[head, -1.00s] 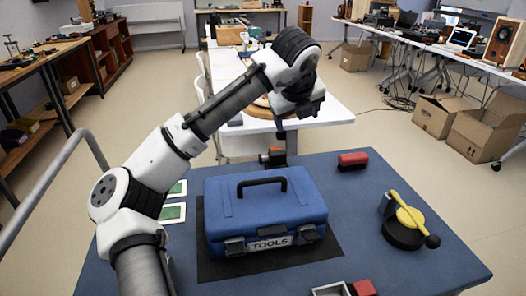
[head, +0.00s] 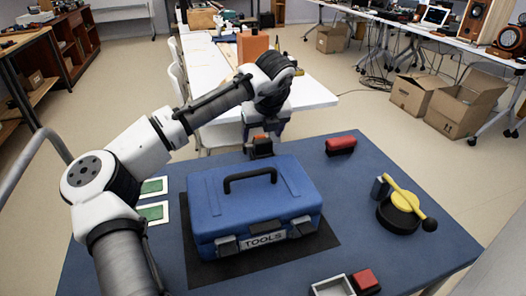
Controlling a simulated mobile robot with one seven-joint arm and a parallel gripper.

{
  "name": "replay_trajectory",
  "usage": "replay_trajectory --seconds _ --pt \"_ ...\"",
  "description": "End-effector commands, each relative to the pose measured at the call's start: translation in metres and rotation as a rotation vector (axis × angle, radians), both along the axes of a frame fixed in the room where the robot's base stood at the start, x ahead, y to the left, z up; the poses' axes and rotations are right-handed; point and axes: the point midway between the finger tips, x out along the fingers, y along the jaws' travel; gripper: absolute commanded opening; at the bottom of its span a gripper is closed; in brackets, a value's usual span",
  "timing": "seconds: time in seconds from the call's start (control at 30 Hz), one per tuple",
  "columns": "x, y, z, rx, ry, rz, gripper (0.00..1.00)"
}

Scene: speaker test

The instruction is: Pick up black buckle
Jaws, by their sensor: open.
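A blue toolbox (head: 214,200) labelled TOOLS stands closed on a dark mat on the blue table. Its front has two dark latches, a left one (head: 226,245) and a right one (head: 302,226), which look like the black buckles. A black handle (head: 250,177) arches over the lid. My gripper (head: 264,133) is open and points down behind the toolbox's back edge, away from the latches. It is just above a small black and orange item (head: 260,148); whether they touch I cannot tell. The fingertips are small and dark here.
A red block (head: 340,145) lies at the back right. A black and yellow round device with a lever (head: 399,213) is at the right. A small grey tray (head: 332,287) and red piece (head: 365,280) are at the front. Green-white cards (head: 152,211) lie left.

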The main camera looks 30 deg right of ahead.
Motion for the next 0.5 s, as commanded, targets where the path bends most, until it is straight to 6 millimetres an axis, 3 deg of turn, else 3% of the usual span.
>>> replay_trajectory --seconds 0.3,0.5 --pt "0.012 -0.01 -0.041 0.001 0.0 0.001 0.73" --pt "0.014 -0.011 -0.045 0.0 -0.001 0.0 0.73"
